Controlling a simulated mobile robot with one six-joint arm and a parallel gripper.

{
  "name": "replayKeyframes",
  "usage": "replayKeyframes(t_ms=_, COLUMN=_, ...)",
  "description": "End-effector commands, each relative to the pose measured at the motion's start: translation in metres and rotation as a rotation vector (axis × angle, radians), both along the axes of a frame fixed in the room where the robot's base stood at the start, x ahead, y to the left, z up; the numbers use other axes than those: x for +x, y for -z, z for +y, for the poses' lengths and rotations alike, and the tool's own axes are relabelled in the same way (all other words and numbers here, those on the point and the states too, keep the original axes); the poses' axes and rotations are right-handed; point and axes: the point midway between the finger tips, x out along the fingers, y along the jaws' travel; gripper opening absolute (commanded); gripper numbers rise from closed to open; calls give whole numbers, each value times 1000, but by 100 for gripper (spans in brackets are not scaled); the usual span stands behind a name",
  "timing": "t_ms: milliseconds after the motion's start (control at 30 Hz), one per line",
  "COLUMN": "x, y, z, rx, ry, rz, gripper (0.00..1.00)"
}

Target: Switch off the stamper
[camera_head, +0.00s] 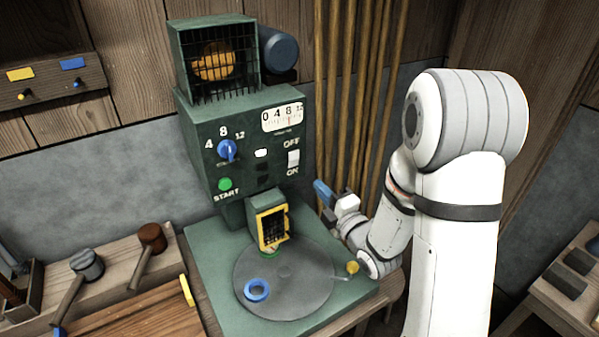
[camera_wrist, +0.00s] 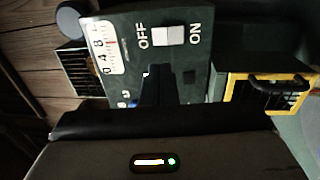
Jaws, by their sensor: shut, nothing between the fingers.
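The stamper (camera_head: 243,140) is a green machine with a dial panel, standing on a green base plate. Its white switch (camera_head: 293,159) sits on the right of the front panel, between OFF above and ON below. The switch also shows in the wrist view (camera_wrist: 169,35), between OFF on the left and ON on the right. I cannot tell which way it is tipped. My gripper (camera_head: 321,188) is right of the machine and lower than the switch, apart from it. Its shut, empty fingers show dark in the wrist view (camera_wrist: 157,84), pointing toward the panel.
A blue knob (camera_head: 227,150) and a green START button (camera_head: 225,184) are on the panel's left. A yellow-framed guard (camera_head: 272,226) stands over the round plate (camera_head: 300,289), which holds a blue ring (camera_head: 256,290). Wooden poles (camera_head: 358,95) stand behind my arm.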

Motion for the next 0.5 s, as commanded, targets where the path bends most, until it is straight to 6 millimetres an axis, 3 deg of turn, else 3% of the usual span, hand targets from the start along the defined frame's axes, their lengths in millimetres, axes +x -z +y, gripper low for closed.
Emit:
replayKeyframes(t_ms=300, x=55, y=-15, z=35, rx=0, ry=-4, rz=1, gripper=0)
replayKeyframes(t_ms=500, x=80, y=-17, z=50, rx=0, ry=-2, rz=2, gripper=0)
